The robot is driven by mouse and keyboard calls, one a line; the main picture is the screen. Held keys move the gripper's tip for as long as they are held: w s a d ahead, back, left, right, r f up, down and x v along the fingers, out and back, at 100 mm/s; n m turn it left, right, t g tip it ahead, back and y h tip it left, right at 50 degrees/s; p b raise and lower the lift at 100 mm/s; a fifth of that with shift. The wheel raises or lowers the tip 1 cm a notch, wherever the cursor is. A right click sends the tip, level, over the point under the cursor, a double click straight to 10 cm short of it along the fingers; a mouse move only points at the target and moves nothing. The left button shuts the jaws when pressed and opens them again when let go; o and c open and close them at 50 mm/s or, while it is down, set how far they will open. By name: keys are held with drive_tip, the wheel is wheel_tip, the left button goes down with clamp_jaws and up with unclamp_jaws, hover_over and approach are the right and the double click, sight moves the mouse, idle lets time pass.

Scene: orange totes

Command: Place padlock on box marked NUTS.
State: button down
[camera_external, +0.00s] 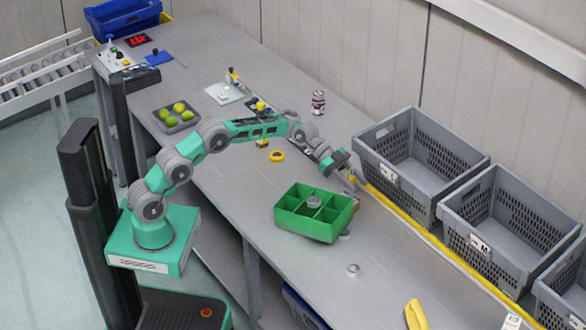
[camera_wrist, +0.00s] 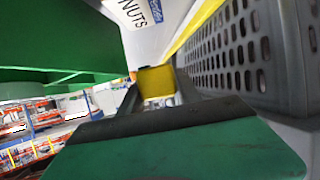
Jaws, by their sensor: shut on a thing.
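My gripper (camera_external: 350,178) is shut on the yellow padlock (camera_wrist: 157,83), which sits between the two fingertips in the wrist view. In the external view the held padlock shows small and yellowish beside the fingers, over the table between the green tray and the first grey crate. A label reading NUTS (camera_wrist: 155,10) is cut off at the top of the wrist view, ahead of the padlock; I cannot tell what it is fixed to. A grey crate (camera_wrist: 265,50) with a slotted wall is close on the right there. Its external match seems to be the nearest crate (camera_external: 385,150).
A green divided tray (camera_external: 300,227) with a grey round part stands left of my gripper. More grey crates (camera_external: 540,255) line the table's right edge behind a yellow strip (camera_external: 425,235). A yellow roll (camera_external: 277,156) and yellow tool (camera_external: 415,315) lie on the table.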

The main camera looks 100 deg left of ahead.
wheel_tip(320, 180, down, 6)
drive_tip(key=shift+r, duration=0.15)
drive_tip(key=shift+f, duration=0.2)
drive_tip(key=c, duration=1.1)
unclamp_jaws()
drive_tip(key=shift+r, duration=0.1)
drive_tip(key=shift+r+p, duration=0.2)
drive_tip(key=shift+p, duration=0.1)
drive_tip(key=b+v, duration=0.1)
drive_tip(key=v, duration=1.1)
drive_tip(key=shift+f, duration=0.2)
